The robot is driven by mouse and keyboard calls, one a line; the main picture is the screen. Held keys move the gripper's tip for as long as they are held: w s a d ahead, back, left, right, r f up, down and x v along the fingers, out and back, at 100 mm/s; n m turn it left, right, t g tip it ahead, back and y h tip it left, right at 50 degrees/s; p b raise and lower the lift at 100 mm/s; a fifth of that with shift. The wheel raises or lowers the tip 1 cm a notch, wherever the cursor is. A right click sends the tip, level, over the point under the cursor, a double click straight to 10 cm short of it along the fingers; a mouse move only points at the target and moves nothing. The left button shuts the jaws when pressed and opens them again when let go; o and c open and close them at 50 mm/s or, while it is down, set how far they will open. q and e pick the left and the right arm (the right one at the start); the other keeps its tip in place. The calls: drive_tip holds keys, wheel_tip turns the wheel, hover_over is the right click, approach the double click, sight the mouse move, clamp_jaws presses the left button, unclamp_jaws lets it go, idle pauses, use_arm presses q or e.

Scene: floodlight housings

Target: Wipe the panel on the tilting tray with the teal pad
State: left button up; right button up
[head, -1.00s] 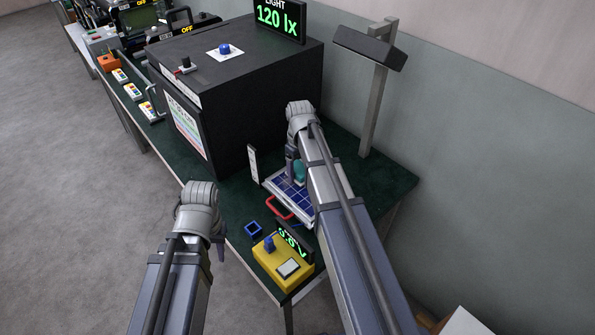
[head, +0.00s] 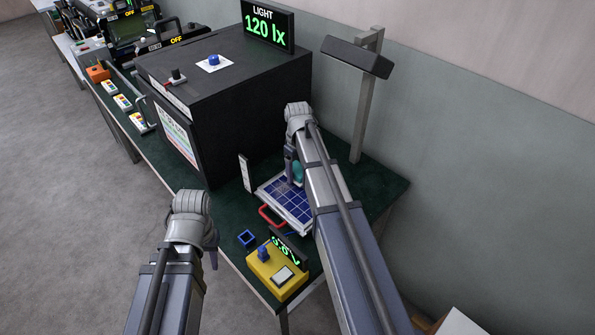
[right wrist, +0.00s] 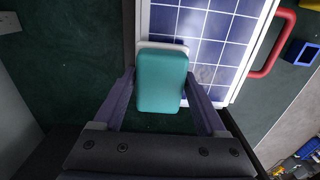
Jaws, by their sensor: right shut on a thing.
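The blue solar panel (head: 292,200) lies on the tilting tray, which has a white rim and a red handle (head: 272,217) at its front. In the right wrist view the panel (right wrist: 230,28) shows white grid lines and a darker smudged patch. My right gripper (right wrist: 160,92) is shut on the teal pad (right wrist: 161,84), which overlaps the panel's edge in that view; I cannot tell whether it touches. The pad also shows in the head view (head: 298,172), partly hidden by my right arm. My left gripper (head: 213,258) hangs left of the bench, and its jaws are unclear.
A large black box (head: 230,110) stands behind the panel under a "120 lx" display (head: 268,25). A lamp post (head: 365,90) stands at the right. A yellow meter box (head: 276,272) and a blue square holder (head: 246,239) sit at the bench front.

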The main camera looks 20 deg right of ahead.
drive_tip(key=shift+a+r+p, duration=0.1)
drive_tip(key=shift+r+p, duration=1.8)
drive_tip(key=shift+r, duration=0.4)
wheel_tip(320, 180, up, 3)
drive_tip(key=p, duration=0.3)
